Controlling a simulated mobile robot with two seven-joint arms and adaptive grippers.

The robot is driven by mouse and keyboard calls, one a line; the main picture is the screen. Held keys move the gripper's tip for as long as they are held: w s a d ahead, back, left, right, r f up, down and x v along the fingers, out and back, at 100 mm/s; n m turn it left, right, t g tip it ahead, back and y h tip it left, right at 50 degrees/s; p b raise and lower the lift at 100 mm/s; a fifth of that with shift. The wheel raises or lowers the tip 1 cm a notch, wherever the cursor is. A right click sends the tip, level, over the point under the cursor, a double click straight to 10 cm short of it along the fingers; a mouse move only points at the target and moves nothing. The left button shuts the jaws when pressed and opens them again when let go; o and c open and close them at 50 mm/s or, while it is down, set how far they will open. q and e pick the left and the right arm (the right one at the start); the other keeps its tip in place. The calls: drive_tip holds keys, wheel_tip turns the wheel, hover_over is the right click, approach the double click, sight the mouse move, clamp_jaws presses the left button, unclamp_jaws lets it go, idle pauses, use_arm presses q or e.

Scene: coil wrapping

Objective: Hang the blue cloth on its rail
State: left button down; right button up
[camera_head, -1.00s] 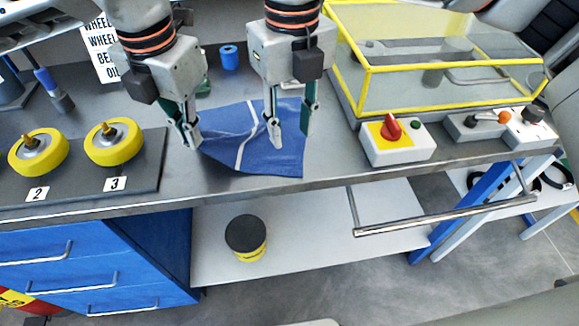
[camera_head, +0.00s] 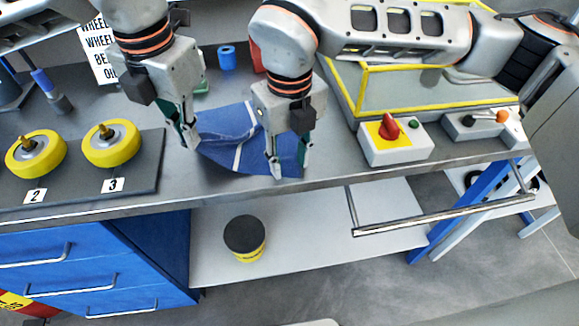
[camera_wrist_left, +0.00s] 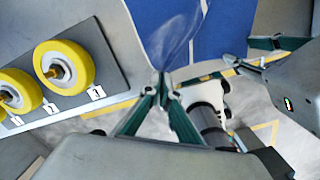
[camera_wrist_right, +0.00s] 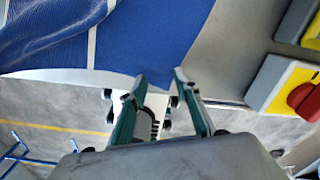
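The blue cloth (camera_head: 228,150) with white stripes lies on the grey worktop, its near edge by the table's front edge. It also shows in the left wrist view (camera_wrist_left: 228,28) and the right wrist view (camera_wrist_right: 150,40). My left gripper (camera_head: 192,146) is shut on the cloth's near left corner, where the fabric bunches toward the fingertips (camera_wrist_left: 162,84). My right gripper (camera_head: 290,172) is open at the near right corner, its fingertips (camera_wrist_right: 158,78) apart on either side of the corner. The metal rail (camera_head: 440,217) is bare and sticks out from the table front at right.
Yellow wheels (camera_head: 111,146) sit on a dark board at left. A control box with a red knob (camera_head: 393,142) and a yellow-framed clear case (camera_head: 410,88) stand at right. A blue roll (camera_head: 227,58) stands behind the cloth. A black-topped tin (camera_head: 245,238) is on the lower shelf.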

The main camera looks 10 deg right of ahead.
drive_tip(key=shift+f, duration=0.1)
clamp_jaws()
idle(1.2)
drive_tip(key=shift+r, duration=2.55)
